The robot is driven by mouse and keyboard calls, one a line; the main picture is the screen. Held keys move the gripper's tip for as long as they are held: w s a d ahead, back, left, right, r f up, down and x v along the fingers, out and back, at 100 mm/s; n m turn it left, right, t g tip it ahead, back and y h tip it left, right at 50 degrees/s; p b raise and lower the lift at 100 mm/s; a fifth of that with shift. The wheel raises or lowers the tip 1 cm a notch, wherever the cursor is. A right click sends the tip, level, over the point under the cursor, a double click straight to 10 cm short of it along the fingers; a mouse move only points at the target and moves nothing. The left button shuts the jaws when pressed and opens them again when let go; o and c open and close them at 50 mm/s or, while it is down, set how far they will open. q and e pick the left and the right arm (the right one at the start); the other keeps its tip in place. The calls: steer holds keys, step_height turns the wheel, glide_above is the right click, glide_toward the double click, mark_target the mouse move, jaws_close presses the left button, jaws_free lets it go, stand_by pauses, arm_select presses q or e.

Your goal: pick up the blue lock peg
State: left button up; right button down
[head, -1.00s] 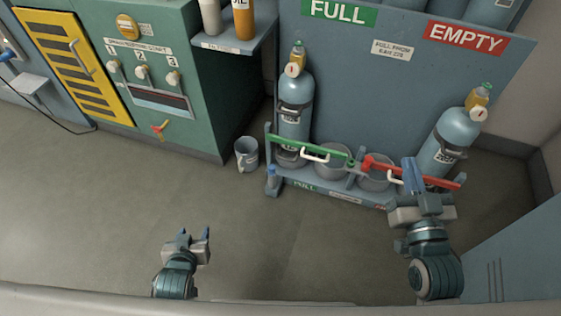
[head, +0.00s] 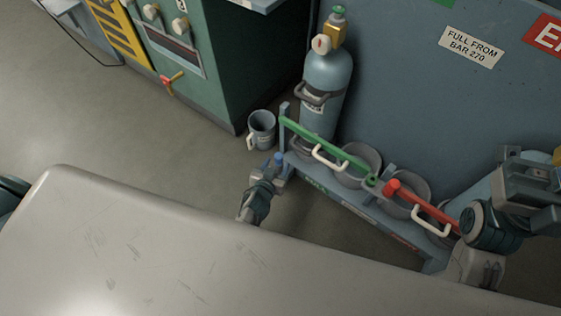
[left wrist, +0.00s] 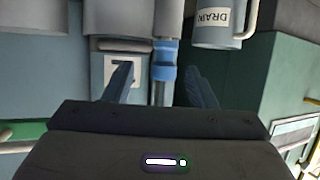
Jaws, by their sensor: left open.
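The blue lock peg (head: 278,158) stands at the left end of the cylinder rack (head: 330,197), near the green bar's post. In the left wrist view the peg (left wrist: 165,66) has a blue cap on a grey shaft and shows between the two fingers. My left gripper (head: 270,175) is open beside the peg at the rack's left end; its open jaws also show in the left wrist view (left wrist: 162,84). I cannot tell whether a finger touches the peg. My right gripper (head: 530,180) is at the right edge, and its jaws are not clear.
A grey mug marked DRAIN (head: 262,130) stands on the floor left of the rack. A blue cylinder (head: 325,85) stands in the rack behind the green bar (head: 325,148). A red bar (head: 425,208) closes the right side. Floor at the left is clear.

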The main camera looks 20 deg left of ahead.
mark_target(280, 155)
arm_select(q)
steer(key=x, duration=0.2)
steer(key=b+x, duration=0.1)
steer(key=x, duration=0.1)
steer(key=b+x, duration=0.1)
steer(key=x, duration=0.1)
steer(key=shift+a+f, duration=0.2)
steer(key=shift+a, duration=0.1)
steer(key=shift+w, duration=0.25)
steer(key=shift+c, duration=0.2)
steer(key=c, duration=1)
